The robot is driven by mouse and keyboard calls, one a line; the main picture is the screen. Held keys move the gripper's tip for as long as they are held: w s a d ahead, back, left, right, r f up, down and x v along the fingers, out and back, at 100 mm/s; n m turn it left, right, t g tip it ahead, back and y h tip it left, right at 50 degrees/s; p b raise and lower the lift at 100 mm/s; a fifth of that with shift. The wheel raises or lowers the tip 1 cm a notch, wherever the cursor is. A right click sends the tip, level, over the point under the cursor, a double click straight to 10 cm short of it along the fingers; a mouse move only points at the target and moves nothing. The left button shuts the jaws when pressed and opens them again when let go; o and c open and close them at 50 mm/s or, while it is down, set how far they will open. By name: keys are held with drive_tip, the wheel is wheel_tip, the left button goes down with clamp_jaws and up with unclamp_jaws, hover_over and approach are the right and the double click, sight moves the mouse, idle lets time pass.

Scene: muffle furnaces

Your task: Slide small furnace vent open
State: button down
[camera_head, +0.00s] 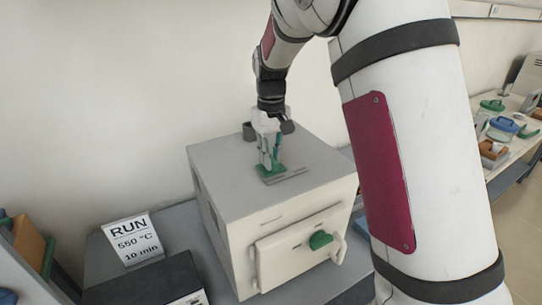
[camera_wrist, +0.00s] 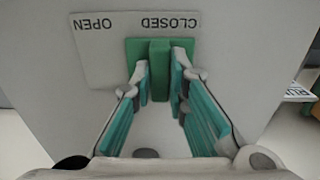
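The small furnace (camera_head: 275,195) is a pale grey box with a green knob on its front door. On its top is the green vent slider (camera_wrist: 158,70), with a raised grip; it also shows in the head view (camera_head: 268,171), partly covered by the fingers. In the wrist view the slider sits beside the word CLOSED on the label plate (camera_wrist: 95,65), away from the word OPEN. My gripper (camera_wrist: 160,85) points down at the furnace top, its two fingertips close against both sides of the raised grip. It also shows in the head view (camera_head: 269,160).
A RUN card (camera_head: 132,238) reading 550 °C and 10 min stands left of the furnace, behind a dark box (camera_head: 150,285). A wall (camera_head: 110,100) is behind. The furnace top around the vent is mostly clear.

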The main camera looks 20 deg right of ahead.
drive_tip(key=d, duration=0.2)
drive_tip(key=w+d+b, duration=0.1)
drive_tip(key=d, duration=0.1)
drive_tip(key=shift+d, duration=0.65)
drive_tip(key=c, duration=1.6)
unclamp_jaws()
drive_tip(key=shift+d, duration=0.1)
drive_tip(key=shift+o, duration=0.2)
wheel_tip(320, 180, up, 12)
